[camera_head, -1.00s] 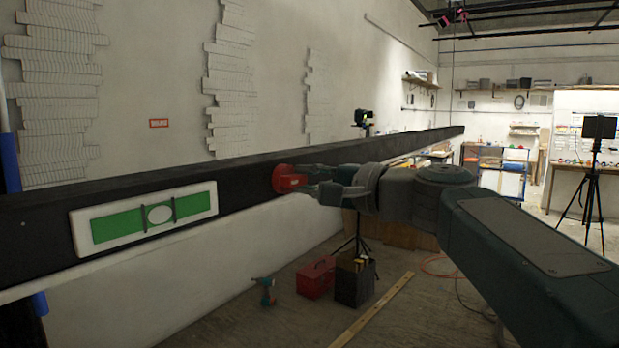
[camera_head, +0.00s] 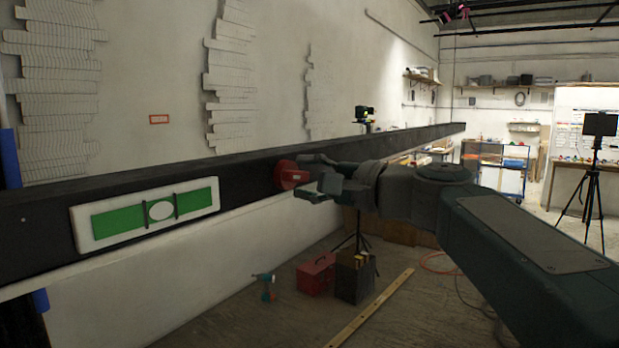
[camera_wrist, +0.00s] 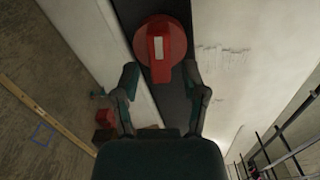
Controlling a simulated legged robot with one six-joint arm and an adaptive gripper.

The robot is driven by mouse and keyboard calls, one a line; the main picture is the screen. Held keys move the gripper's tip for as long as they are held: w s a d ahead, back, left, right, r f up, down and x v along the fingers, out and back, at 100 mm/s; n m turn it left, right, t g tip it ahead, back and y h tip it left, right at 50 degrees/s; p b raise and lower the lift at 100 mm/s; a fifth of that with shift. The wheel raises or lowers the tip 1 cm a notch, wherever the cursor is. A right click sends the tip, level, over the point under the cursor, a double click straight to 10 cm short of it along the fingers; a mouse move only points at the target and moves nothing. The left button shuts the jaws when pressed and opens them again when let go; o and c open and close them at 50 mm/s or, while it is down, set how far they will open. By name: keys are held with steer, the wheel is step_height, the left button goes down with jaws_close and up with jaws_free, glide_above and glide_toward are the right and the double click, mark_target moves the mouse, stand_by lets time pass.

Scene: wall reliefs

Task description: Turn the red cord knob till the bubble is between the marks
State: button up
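The red knob (camera_head: 288,175) sits on the dark beam's face, right of the level; in the wrist view it is a red disc with a raised grip bar (camera_wrist: 159,52) bearing a pale stripe. The level (camera_head: 112,227) is a white frame with a green strip. Its white oval bubble (camera_head: 160,210) lies between the two dark marks, close to both. My gripper (camera_head: 318,174) is open and empty just in front of the knob. In the wrist view my gripper (camera_wrist: 164,88) has its fingers spread either side below the grip bar, apart from it.
The long dark beam (camera_head: 240,172) runs along the white wall. A red toolbox (camera_head: 316,275), a dark box (camera_head: 354,277), a drill (camera_head: 265,287) and a yellow level (camera_head: 372,308) are on the floor. A tripod (camera_head: 594,175) stands at right.

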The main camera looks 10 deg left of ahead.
steer(key=shift+a, duration=0.2)
steer(key=shift+d, duration=0.1)
steer(key=v, duration=1.1)
steer(key=shift+s+d, duration=0.15)
steer(key=shift+d, duration=0.2)
steer(key=shift+f, duration=0.15)
steer(key=s+d+f+n+h, duration=0.2)
steer(key=s+d+f+h, duration=0.3)
steer(key=f, duration=0.6)
steer(key=s+d+f+n+g+h, duration=0.1)
steer(key=s+d+f+h, duration=0.4)
steer(key=f, duration=0.6)
steer(key=s+d+f+n+h, duration=0.3)
steer(key=s+d+f+h, duration=0.3)
steer(key=f, duration=0.5)
steer(key=shift+s+f+n+h, duration=0.2)
steer(key=shift+s+n+h, duration=0.1)
steer(key=shift+s, duration=0.3)
